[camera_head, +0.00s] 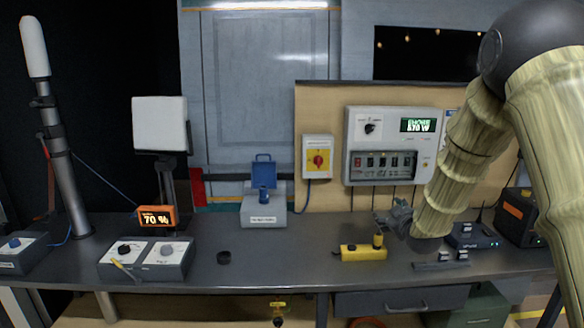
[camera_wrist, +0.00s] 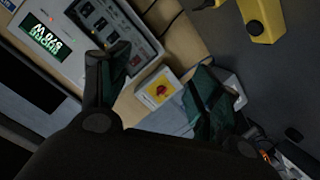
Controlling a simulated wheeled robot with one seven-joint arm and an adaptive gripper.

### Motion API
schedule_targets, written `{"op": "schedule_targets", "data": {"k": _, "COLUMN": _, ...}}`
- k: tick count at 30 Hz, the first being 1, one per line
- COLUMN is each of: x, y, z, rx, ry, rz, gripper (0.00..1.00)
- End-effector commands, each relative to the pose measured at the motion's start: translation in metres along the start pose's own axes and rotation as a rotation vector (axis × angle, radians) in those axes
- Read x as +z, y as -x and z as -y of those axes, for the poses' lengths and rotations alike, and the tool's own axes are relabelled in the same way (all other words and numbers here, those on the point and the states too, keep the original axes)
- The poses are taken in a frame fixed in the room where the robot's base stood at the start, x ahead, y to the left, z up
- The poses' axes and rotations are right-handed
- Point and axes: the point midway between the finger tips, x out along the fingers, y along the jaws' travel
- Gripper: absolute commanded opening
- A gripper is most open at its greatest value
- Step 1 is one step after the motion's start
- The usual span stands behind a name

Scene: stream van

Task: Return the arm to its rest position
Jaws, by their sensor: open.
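My arm comes in from the right in the head view, with light wood-patterned links bent over the right part of the bench. My gripper (camera_head: 393,219) is at the arm's lower end, above the bench top and in front of the grey control panel. In the wrist view my gripper (camera_wrist: 165,88) shows two dark fingers spread wide apart. It is open, and nothing shows between the fingers but the background. The yellow device (camera_head: 363,252) lies on the bench just left of and below my gripper, apart from it.
The grey panel (camera_head: 359,143) with a green display and a red-yellow switch box (camera_head: 318,157) are on the back board. A blue-topped grey box (camera_head: 263,219), a dial box (camera_head: 147,259) and a black router (camera_head: 472,236) stand on the bench (camera_head: 290,262). Its middle front is mostly clear.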

Motion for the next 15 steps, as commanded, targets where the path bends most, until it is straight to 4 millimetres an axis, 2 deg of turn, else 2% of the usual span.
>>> {"op": "schedule_targets", "data": {"k": 1, "x": 0.025, "y": 0.004, "z": 0.022, "rx": -0.026, "ry": -0.023, "rz": 0.039, "gripper": 0.64}}
{"op": "schedule_targets", "data": {"k": 8, "x": 0.123, "y": 0.033, "z": 0.107, "rx": -0.121, "ry": -0.134, "rz": 0.211, "gripper": 0.64}}
{"op": "schedule_targets", "data": {"k": 15, "x": 0.218, "y": 0.088, "z": 0.192, "rx": -0.207, "ry": -0.246, "rz": 0.408, "gripper": 0.64}}
